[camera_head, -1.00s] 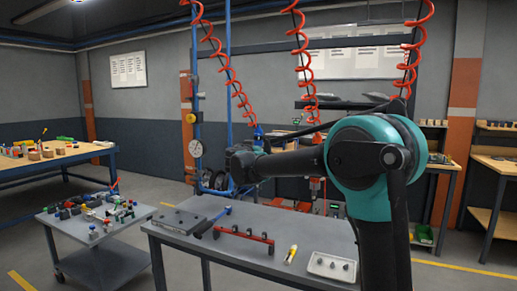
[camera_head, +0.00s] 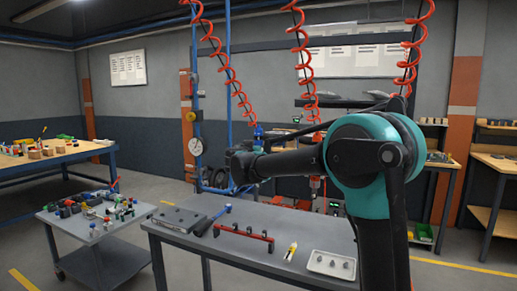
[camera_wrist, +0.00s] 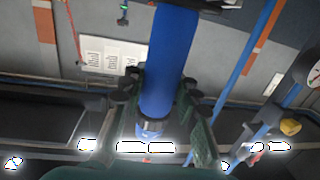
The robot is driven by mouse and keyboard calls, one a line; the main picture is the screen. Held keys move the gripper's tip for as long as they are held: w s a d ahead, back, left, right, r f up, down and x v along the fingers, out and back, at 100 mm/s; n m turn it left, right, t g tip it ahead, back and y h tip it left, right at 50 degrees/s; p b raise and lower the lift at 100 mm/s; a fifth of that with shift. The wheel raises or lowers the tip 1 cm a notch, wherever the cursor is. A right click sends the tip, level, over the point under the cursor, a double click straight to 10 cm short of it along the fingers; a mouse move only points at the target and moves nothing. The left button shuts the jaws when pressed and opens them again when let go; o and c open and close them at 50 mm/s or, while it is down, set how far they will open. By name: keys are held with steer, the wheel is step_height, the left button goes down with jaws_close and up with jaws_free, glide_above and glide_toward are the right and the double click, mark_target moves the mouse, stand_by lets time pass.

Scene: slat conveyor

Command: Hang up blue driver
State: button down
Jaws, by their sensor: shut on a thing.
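The blue driver (camera_wrist: 170,60) fills the middle of the wrist view as a blue cylinder between the dark fingers of my gripper (camera_wrist: 158,88). My gripper is shut on it. In the head view my gripper (camera_head: 241,160) is left of centre, above and behind the front table. The blue top of the driver (camera_head: 258,132) stands roughly upright just above it, at the lower end of a red coiled hose (camera_head: 236,85). My gripper and wrist hide the driver's lower part. I cannot tell whether the driver touches any holder.
A red tool (camera_head: 317,186) hangs beyond my arm. The grey front table (camera_head: 215,262) bears a dark plate, a red rack (camera_head: 243,237), a yellow item (camera_head: 290,251) and a white tray (camera_head: 331,276). A cluttered cart (camera_head: 105,262) stands left. Blue posts (camera_head: 229,60) rise behind the gripper.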

steer(key=shift+f, duration=0.2)
steer(key=c, duration=1)
jaws_free()
steer(key=shift+c, duration=0.2)
steer(key=v, duration=1.2)
